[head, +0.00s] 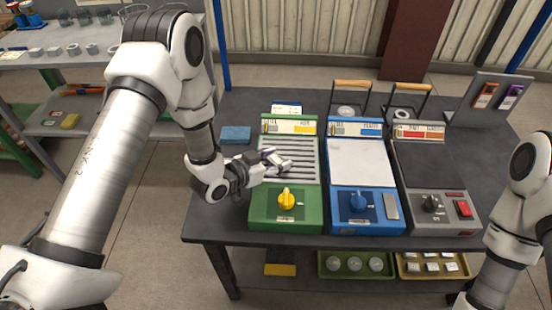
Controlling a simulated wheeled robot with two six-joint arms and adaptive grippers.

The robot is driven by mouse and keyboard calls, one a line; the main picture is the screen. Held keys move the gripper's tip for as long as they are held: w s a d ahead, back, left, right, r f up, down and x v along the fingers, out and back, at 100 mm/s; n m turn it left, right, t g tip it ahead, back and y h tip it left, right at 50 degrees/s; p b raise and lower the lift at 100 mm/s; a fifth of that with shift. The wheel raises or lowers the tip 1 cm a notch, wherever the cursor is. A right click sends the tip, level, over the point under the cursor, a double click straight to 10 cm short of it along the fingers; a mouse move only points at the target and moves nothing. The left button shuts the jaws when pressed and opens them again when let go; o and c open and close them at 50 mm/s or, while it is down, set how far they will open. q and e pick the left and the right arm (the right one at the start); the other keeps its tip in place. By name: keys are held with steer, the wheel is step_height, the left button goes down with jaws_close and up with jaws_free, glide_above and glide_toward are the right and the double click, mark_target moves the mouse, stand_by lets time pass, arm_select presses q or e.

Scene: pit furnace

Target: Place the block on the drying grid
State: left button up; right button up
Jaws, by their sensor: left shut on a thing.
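The drying grid (301,160) is the slatted grey rack on top of the green unit with a yellow knob (286,198). My left gripper (274,159) reaches in from the left, low over the left part of the grid. It is shut on the block, which is mostly hidden by the fingers. I cannot tell whether the block touches the slats. My right arm shows at the right edge, but its gripper is out of view.
A blue unit with a white plate (361,163) and a grey unit with a dark plate (428,165) stand to the right. A blue pad (236,134) lies on the dark table behind my left wrist. Wire stands with wooden handles (352,84) rise behind.

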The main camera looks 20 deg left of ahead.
arm_select(q)
steer(key=o, duration=1.5)
steer(key=shift+f, duration=0.1)
steer(key=shift+c, duration=0.2)
steer(key=shift+r, duration=0.25)
steer(key=v, duration=1.2)
steer(key=shift+s+d, duration=0.1)
